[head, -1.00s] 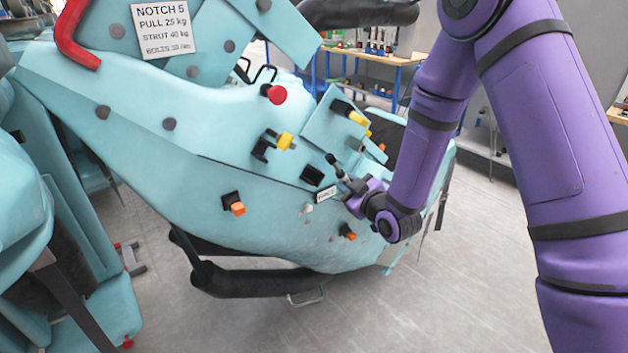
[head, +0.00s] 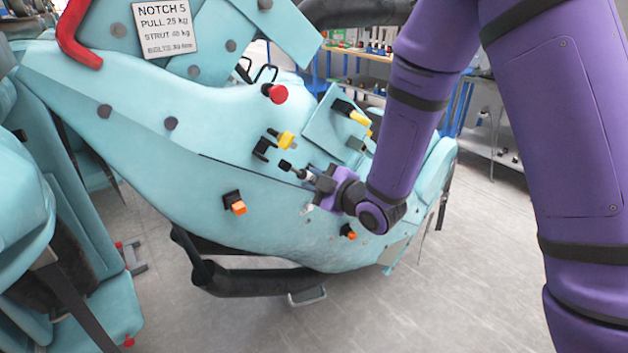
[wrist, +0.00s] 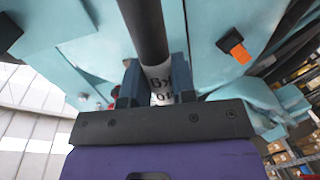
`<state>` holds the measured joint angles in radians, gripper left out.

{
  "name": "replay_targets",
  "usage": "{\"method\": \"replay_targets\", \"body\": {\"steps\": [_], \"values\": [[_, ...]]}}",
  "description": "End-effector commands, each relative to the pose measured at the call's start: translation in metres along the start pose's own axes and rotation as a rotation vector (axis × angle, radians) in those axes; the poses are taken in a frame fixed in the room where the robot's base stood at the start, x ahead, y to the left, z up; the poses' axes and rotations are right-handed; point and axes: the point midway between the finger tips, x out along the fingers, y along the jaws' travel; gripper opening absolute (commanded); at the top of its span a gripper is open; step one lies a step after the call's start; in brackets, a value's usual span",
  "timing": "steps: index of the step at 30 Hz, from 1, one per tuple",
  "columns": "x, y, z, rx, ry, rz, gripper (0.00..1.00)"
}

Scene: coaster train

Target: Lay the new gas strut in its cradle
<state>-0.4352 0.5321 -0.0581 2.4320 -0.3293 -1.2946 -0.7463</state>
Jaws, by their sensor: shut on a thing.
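My gripper (head: 318,180) is at the teal car's side panel, shut on the gas strut (head: 287,166). In the wrist view the strut (wrist: 144,25) is a black rod with a white, lettered band (wrist: 160,80) between the fingers (wrist: 156,84). Its dark end points up and left in the head view, just below a black bracket (head: 262,149) with a yellow tab (head: 286,140). A black holder with an orange tab (head: 238,208) is lower left; another orange tab (head: 350,234) is below my gripper. I cannot tell which fittings form the cradle, or whether the strut touches the panel.
A red knob (head: 277,93) and another yellow tab (head: 360,118) stick out of the panel above. A white notice plate (head: 166,27) is at upper left. A black padded bar (head: 250,282) runs below. Grey floor (head: 430,300) is open at lower right.

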Motion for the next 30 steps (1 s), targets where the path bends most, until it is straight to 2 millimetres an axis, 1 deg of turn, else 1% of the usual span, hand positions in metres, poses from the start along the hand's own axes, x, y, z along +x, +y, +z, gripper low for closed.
{"method": "replay_targets", "body": {"steps": [2, 15, 21, 30], "values": [[-0.003, 0.001, 0.000, 0.000, 0.000, 0.001, 0.00], [0.034, 0.006, -0.001, -0.001, 0.003, 0.001, 0.00], [0.047, 0.008, 0.000, -0.001, 0.002, 0.000, 0.00], [0.055, 0.010, -0.001, 0.000, 0.002, 0.001, 0.00]]}}
